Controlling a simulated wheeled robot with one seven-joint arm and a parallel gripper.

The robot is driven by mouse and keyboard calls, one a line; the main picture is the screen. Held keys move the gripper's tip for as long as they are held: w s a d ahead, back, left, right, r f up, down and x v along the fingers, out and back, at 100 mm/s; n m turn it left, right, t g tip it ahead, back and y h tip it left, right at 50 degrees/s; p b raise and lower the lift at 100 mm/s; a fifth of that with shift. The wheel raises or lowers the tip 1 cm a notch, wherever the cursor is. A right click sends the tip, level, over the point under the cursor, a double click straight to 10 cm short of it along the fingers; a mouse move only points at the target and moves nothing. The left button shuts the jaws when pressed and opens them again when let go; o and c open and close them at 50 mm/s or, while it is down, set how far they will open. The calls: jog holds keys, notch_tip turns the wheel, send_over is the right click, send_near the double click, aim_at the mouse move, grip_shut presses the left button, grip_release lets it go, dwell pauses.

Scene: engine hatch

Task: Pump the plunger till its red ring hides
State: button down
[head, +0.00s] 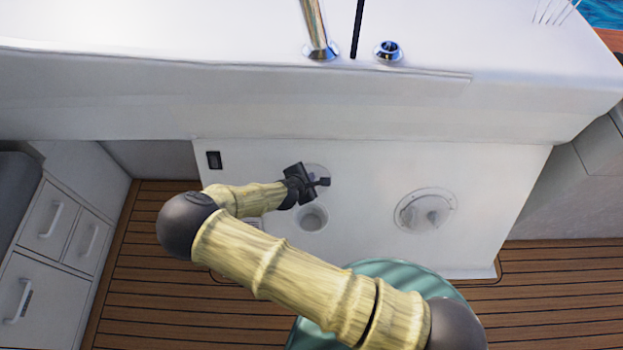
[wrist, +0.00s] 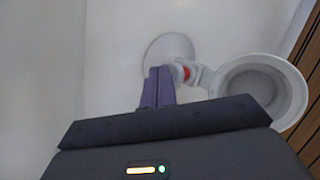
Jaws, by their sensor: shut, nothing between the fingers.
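In the wrist view a red ring (wrist: 186,73) shows just right of my fingertips, on a small white fitting in front of a round white plate (wrist: 168,47). I take this fitting to be the plunger (wrist: 199,76); part of it is hidden behind my fingers. My gripper (wrist: 160,72) is shut and empty, its tips close to the plunger. I cannot tell whether they touch. In the head view my gripper (head: 325,182) is in front of the white panel, and the red ring cannot be made out.
A white round cup (wrist: 262,88) sits right of the plunger in the wrist view; in the head view it is below my gripper (head: 312,218). A round white fixture (head: 425,211) is farther right on the panel. A black switch (head: 213,160) is upper left.

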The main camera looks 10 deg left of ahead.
jog(key=shift+f+b, duration=0.4)
jog(key=shift+f, duration=0.25)
dwell(0.6)
dwell(0.3)
jog(key=shift+r+p, duration=1.2)
jog(key=shift+r, duration=0.2)
jog(key=shift+r+p, duration=2.1)
jog(key=shift+r, duration=0.5)
jog(key=shift+f, duration=0.1)
